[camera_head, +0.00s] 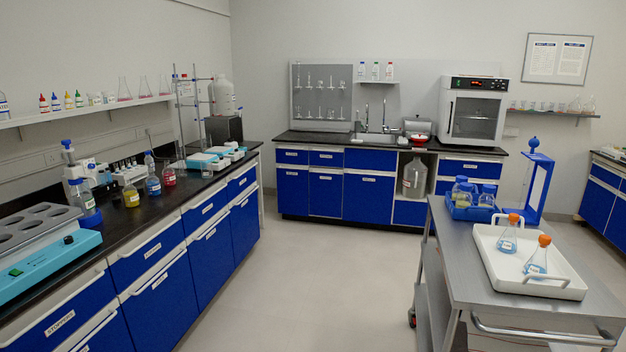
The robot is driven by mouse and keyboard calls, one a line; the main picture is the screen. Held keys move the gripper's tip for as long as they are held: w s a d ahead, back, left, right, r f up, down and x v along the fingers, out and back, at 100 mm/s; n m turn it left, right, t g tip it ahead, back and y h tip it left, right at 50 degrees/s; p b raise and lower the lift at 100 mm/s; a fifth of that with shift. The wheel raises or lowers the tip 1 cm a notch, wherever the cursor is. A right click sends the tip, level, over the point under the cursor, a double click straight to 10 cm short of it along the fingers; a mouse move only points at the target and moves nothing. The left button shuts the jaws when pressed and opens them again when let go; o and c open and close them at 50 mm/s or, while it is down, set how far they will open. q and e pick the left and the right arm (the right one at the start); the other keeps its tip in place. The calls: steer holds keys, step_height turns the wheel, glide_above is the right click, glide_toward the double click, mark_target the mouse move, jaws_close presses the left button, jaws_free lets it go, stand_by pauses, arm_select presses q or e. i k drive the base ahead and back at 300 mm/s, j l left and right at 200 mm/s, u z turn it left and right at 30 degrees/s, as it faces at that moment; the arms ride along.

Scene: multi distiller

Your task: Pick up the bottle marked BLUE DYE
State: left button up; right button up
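A small bottle of blue liquid (153,187) with a pale label stands upright on the left black counter (165,208). Its label is too small to read, so I cannot confirm the words BLUE DYE. A bottle of yellow liquid (131,196) stands to its left, nearer the front. A bottle of red liquid (168,177) stands to its right, farther back. Neither of my grippers shows in the head view.
A turquoise heating bath (50,262) sits on the near left counter, and turquoise-and-white devices (203,161) sit farther along it. A steel cart (455,255) on the right carries a white tray (488,258) with two orange-capped flasks. The floor between (320,290) is clear.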

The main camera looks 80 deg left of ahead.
mark_target(153, 183)
steer(key=j+u, duration=0.1)
steer(key=u, duration=0.4)
steer(key=j+u, duration=0.15)
steer(key=u, duration=0.8)
steer(key=i+j+u, duration=0.1)
steer(key=u, duration=0.35)
steer(key=i+u, duration=0.1)
steer(key=u, duration=0.4)
steer(key=i+j+u, duration=0.1)
steer(key=u, duration=0.35)
steer(key=i+u, duration=0.5)
steer(key=i+l+u, duration=0.25)
steer(key=u, duration=0.2)
steer(key=i+l+u, duration=0.35)
steer(key=u, duration=0.15)
steer(key=i+l+u, duration=0.5)
steer(key=k, duration=0.1)
